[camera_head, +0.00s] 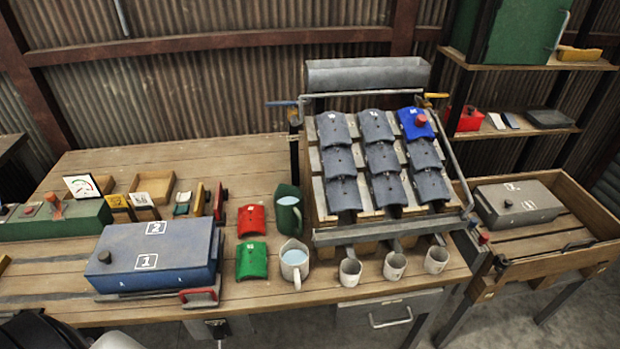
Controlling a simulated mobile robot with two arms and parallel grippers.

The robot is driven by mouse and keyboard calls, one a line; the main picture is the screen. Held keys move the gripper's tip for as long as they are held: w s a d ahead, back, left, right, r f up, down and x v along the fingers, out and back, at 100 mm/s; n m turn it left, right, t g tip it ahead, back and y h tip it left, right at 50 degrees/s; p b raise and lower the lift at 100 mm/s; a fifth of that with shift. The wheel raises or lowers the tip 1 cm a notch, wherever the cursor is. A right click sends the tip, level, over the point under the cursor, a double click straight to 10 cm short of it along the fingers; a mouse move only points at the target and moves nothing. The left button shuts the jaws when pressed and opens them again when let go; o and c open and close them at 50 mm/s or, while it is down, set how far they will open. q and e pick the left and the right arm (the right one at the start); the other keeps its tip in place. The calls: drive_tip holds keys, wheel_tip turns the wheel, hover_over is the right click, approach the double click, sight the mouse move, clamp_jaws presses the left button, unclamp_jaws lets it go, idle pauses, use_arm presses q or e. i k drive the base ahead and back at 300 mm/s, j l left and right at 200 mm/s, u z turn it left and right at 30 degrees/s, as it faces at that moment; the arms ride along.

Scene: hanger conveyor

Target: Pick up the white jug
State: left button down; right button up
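The white jug (295,262) stands upright on the wooden workbench (330,283), near its front edge. It is open at the top, and a pale blue surface shows inside. Neither of my grippers shows in the head view. Nothing is touching or holding the white jug.
Red (251,220) and green (252,261) curved tiles lie left of the jug. A blue box (157,257) stands farther left. A sloped rack of dark tiles (382,158) rises behind the cups. A wooden crate (550,262) with a grey box is at the right.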

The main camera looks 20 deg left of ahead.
sight(294, 254)
drive_tip(key=u, duration=0.9)
